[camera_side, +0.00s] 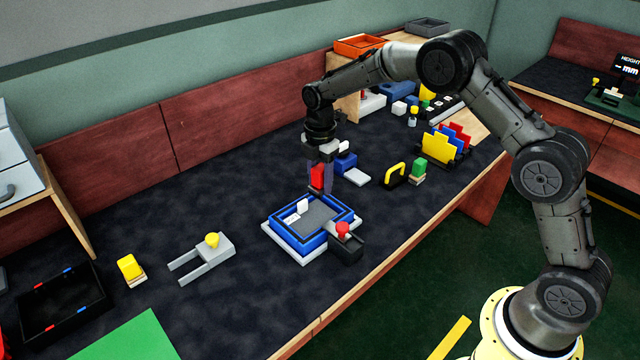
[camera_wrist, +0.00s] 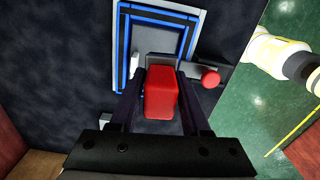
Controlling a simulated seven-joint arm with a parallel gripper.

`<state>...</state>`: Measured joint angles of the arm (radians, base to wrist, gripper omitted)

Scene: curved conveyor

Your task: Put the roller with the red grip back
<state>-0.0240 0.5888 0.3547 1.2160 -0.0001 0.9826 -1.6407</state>
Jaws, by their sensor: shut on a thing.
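My gripper (camera_side: 322,186) points down and is shut on the red grip (camera_side: 317,178) of the roller. The wrist view shows the red grip (camera_wrist: 161,93) as a block between my two fingers (camera_wrist: 160,112). The roller's lower part is mostly hidden by the grip and fingers. A small white piece (camera_side: 303,207) stands in the tray's back part. A dark block with a red knob (camera_side: 343,229) adjoins the tray's right side.
A blue block (camera_side: 346,162) with a pale plate (camera_side: 356,177) lies behind my gripper. A grey fork-shaped fixture (camera_side: 203,262) with a yellow knob is left. Dark tabletop between them is clear.

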